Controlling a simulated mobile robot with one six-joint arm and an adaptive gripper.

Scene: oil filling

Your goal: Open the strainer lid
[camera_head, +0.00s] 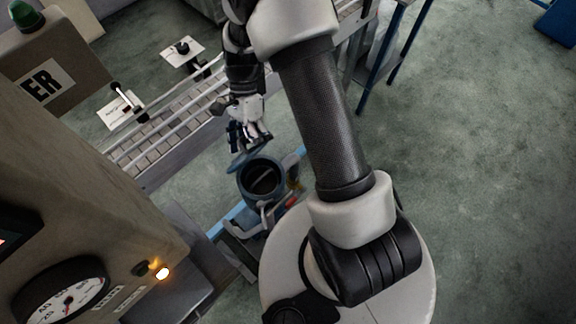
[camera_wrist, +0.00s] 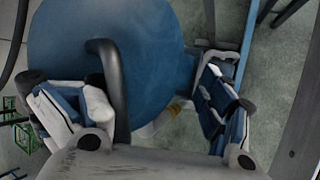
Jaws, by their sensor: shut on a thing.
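The strainer (camera_head: 262,180) is a blue-grey, pot-like body near the middle of the head view. Its dark inside shows from above. The strainer lid (camera_head: 246,157) is raised and tilted at the far side of the opening. My gripper (camera_head: 249,138) is at the lid, just above the strainer. In the wrist view, the round blue lid (camera_wrist: 150,45) fills the upper left, with its black curved handle (camera_wrist: 115,85) between my fingers, close beside the left one. My gripper is shut on the lid's handle; the exact contact is partly hidden.
A conveyor (camera_head: 170,130) with rails runs behind the strainer. A beige machine with a gauge (camera_head: 62,298) and a lit orange lamp (camera_head: 162,273) stands at the left. A blue frame (camera_head: 232,218) lies under the strainer.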

